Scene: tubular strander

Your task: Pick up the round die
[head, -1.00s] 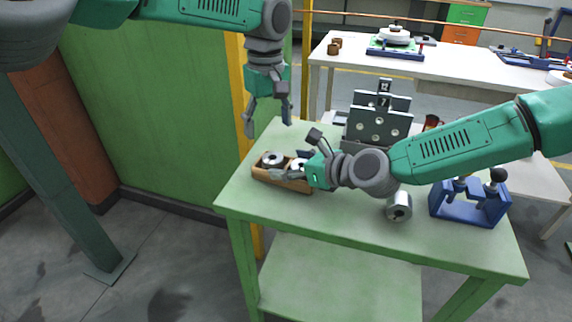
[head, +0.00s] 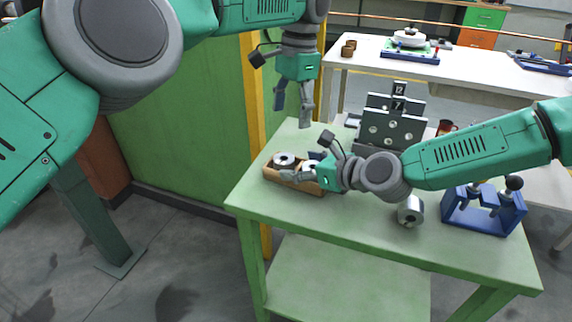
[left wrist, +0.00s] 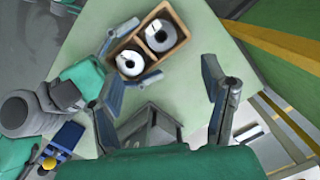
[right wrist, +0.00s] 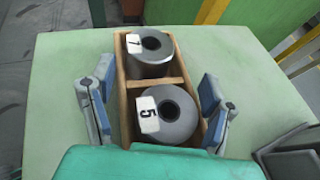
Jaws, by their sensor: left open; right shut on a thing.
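Two round steel dies lie in a small wooden box (head: 283,178) at the table's left. In the right wrist view the far die (right wrist: 150,52) is labelled 7 and the near die (right wrist: 168,115) is labelled 5. My right gripper (right wrist: 155,80) straddles the box, shut on its long side walls. It also shows in the head view (head: 305,170). My left gripper (head: 292,112) is open and empty, pointing down above the table's back left edge. In the left wrist view its fingers (left wrist: 165,88) are spread, with the box (left wrist: 186,37) beyond them.
A steel cylinder (head: 410,211) lies on the green table (head: 350,225). A blue fixture (head: 484,211) stands at the right. A grey rack with plates numbered 12 and 7 (head: 392,130) stands behind the box. A yellow post (head: 256,95) is close to my left arm.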

